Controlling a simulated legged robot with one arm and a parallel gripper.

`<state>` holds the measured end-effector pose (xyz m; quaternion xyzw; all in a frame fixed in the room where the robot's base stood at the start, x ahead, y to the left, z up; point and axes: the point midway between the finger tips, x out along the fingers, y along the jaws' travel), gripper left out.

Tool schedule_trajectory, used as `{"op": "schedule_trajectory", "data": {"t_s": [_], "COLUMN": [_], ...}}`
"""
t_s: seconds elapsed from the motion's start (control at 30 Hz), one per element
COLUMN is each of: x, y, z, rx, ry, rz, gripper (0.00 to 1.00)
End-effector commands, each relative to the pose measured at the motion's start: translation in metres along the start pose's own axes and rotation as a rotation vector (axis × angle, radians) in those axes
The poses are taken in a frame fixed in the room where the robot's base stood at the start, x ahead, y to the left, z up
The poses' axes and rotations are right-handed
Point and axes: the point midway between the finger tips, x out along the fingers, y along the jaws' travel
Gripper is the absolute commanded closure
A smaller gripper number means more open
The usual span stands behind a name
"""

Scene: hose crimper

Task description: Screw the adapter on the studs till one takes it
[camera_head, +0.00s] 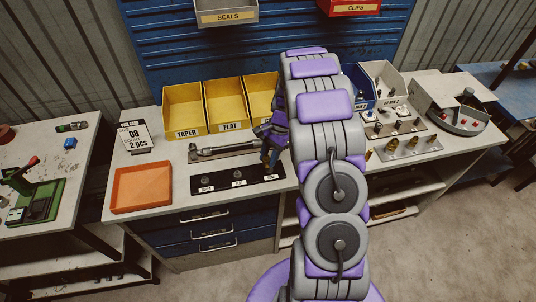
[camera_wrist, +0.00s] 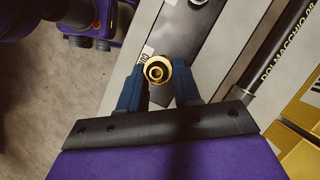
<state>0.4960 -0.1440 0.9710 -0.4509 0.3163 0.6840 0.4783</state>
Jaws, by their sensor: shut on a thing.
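A brass adapter (camera_wrist: 157,71), ring-shaped when seen end-on, sits between the blue fingertips of my gripper (camera_wrist: 158,88) in the wrist view. My gripper is shut on it. The black stud plate (camera_wrist: 187,48) lies beneath, with one stud (camera_wrist: 197,3) showing at the top edge. In the head view the plate (camera_head: 222,189) lies at the front of the bench, with small studs above labels. My gripper (camera_head: 268,164) is over the plate's right end. The adapter hides whatever is under it, so I cannot tell whether it touches a stud.
A torque wrench (camera_head: 222,151) lies behind the plate, close to my gripper. Yellow bins, one marked TAPER (camera_head: 186,113) and one FLAT (camera_head: 227,106), stand behind it. An orange tray (camera_head: 142,188) is at the left. Brass fittings on a rack (camera_head: 408,147) are right of my arm.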

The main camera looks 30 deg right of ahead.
Motion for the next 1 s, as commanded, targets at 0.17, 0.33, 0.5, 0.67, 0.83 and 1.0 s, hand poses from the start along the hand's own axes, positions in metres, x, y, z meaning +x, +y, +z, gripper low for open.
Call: {"op": "schedule_trajectory", "data": {"t_s": [0.17,0.33,0.5,0.67,0.83,1.0], "x": [-0.001,0.000,0.001,0.002,0.003,0.004], "y": [0.001,0.000,-0.002,-0.002,-0.002,-0.003], "z": [-0.004,0.001,0.007,0.008,0.009,0.010], "rx": [0.001,0.001,0.001,0.001,0.000,0.000], "ry": [-0.002,0.001,0.005,0.006,0.006,0.008], "rz": [-0.003,0.000,0.003,0.003,0.002,0.001], "gripper": [1.00,1.00,1.00,1.00,1.00,1.00]}}
